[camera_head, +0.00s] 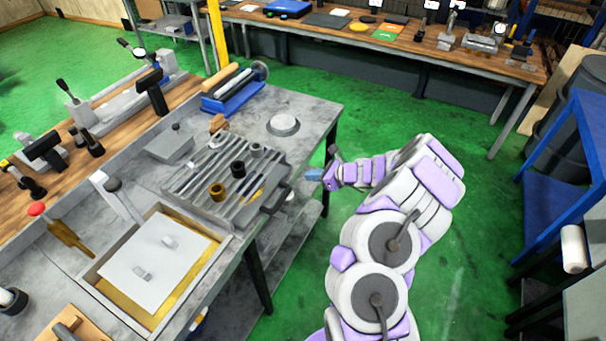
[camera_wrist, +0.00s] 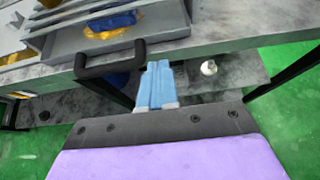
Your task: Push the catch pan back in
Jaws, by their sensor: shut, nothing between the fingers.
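The catch pan is a shallow grey tray under a slatted grey rack on the workbench; its front wall (camera_wrist: 165,33) and black bar handle (camera_wrist: 110,58) face me in the wrist view. The handle also shows in the head view (camera_head: 276,198), at the bench's front edge. A yellow patch and a blue piece lie in the front part of the pan. My gripper (camera_wrist: 157,82) has its light blue fingers together and empty, just right of the handle's right end in the wrist view. Whether they touch it I cannot tell. In the head view my gripper (camera_head: 314,174) is off the bench's edge.
Several small cylinders stand on the rack (camera_head: 205,165). A framed tray with a white sheet (camera_head: 150,262) sits nearer on the bench. A lower shelf (camera_wrist: 225,73) holds a small white round item. The green floor (camera_head: 300,270) beside the bench is clear. A blue shelf unit (camera_head: 565,150) stands right.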

